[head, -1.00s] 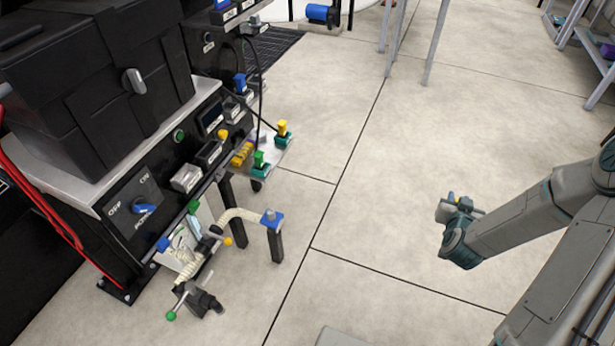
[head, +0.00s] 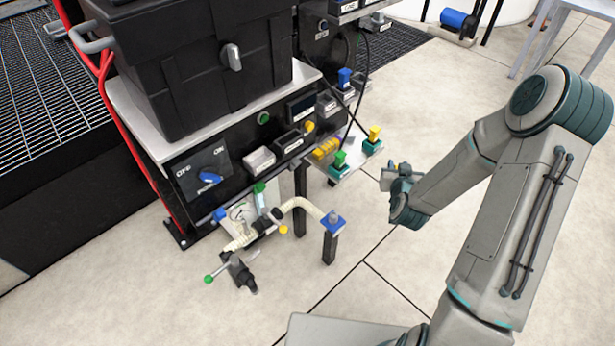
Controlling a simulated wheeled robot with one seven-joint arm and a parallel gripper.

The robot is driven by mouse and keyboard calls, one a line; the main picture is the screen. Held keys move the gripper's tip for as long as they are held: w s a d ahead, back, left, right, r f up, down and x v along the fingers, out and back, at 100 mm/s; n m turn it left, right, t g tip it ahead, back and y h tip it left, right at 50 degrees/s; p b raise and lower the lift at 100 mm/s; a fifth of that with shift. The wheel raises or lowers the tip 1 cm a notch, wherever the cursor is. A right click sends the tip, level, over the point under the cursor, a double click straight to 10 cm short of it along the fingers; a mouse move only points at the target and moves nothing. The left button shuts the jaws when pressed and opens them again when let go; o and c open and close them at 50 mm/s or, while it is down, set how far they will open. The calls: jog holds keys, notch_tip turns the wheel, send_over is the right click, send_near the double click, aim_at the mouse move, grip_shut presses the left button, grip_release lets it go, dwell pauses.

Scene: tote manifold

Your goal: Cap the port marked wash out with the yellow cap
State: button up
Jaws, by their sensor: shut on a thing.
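My gripper (head: 386,178) is at the end of my arm, right of the machine's small side shelf and apart from it. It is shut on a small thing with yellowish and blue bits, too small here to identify. A yellow-topped piece on a teal base (head: 374,133) stands on the shelf, beside a green-topped one (head: 340,160). A blue-topped piece (head: 345,78) is farther back. A yellow part (head: 310,126) sticks out of the black front panel (head: 235,160). The white labels are too small to read, so I cannot tell which port is wash out.
A black case (head: 200,75) sits on top of the machine. In front stand a hose (head: 298,204), a clamp-like fitting with a green-tipped handle (head: 238,270) and a blue-topped post (head: 333,222).

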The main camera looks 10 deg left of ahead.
jog(key=a+f+n+g+y+b, duration=0.1)
jog(key=a+f+n+y, duration=0.1)
jog(key=a, duration=0.3)
jog(key=s+a+f+n+g+y+b, duration=0.1)
jog(key=a+f+n+g+y+b, duration=0.1)
jog(key=a+n+y, duration=0.3)
jog(key=s+a+f+n+g+y+b, duration=0.1)
jog(key=a+f+n+g+y, duration=0.1)
jog(key=a, duration=0.5)
jog(key=shift+s+a+f+n+y+b, duration=0.2)
jog(key=shift+f+n+y+b, duration=0.1)
jog(key=shift+f+n+y, duration=0.6)
jog(key=shift+f+b, duration=4.6)
jog(key=shift+f, duration=1.25)
jog(key=o, duration=1.1)
